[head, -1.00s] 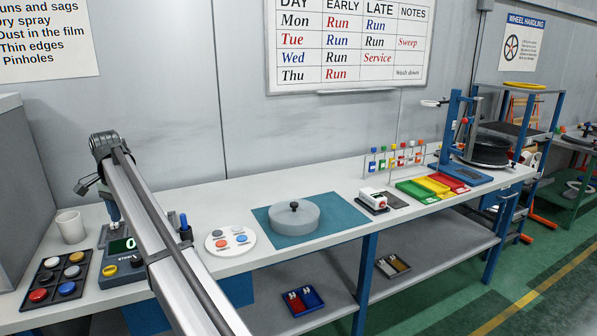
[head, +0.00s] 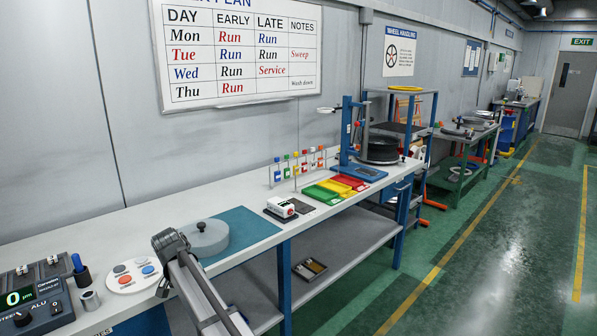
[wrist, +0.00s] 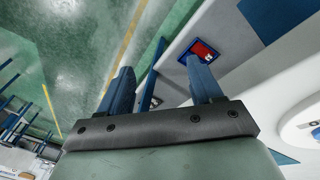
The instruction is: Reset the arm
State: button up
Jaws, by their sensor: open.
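My gripper (wrist: 160,78) shows in the wrist view with its two blue fingers spread apart and nothing between them. It hangs over the front edge of the white workbench, with the green floor and the lower shelf beneath. In the head view my arm rises from the bottom edge, and its bent joint stands in front of the round grey lidded disc (head: 204,240) on the teal mat (head: 244,232). The fingers cannot be made out clearly in the head view.
On the white bench (head: 160,219) are a white plate with coloured discs (head: 133,277), a digital gauge (head: 35,304), a white device (head: 280,207), and green, yellow and red trays (head: 335,188). A blue stand (head: 347,130) is farther back. The aisle floor (head: 470,260) is clear.

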jog(key=s+d+f+g, duration=0.2)
jog(key=s+d+f, duration=0.1)
jog(key=d+f, duration=1.55)
jog(key=s+d+f+g, duration=0.1)
jog(key=s+d+f, duration=0.4)
jog(key=d+f, duration=0.25)
jog(key=s+d+f+g, duration=0.1)
jog(key=s+d+f, duration=0.3)
jog(key=d+f, duration=0.3)
jog(key=s+d+f+g, duration=0.1)
jog(key=s+d+f, duration=0.4)
jog(key=s, duration=0.2)
jog(key=s+d+f+g, duration=0.2)
jog(key=s+d+f, duration=0.3)
jog(key=s, duration=0.2)
jog(key=s+d+f+y, duration=0.1)
jog(key=s+d, duration=0.1)
jog(key=s, duration=0.7)
jog(key=s+d+f+g+y, duration=0.1)
jog(key=s+d+f, duration=0.1)
jog(key=s, duration=0.7)
jog(key=shift+s+d+n+g, duration=0.2)
jog(key=shift+d+n+g, duration=0.1)
jog(key=shift+d, duration=0.5)
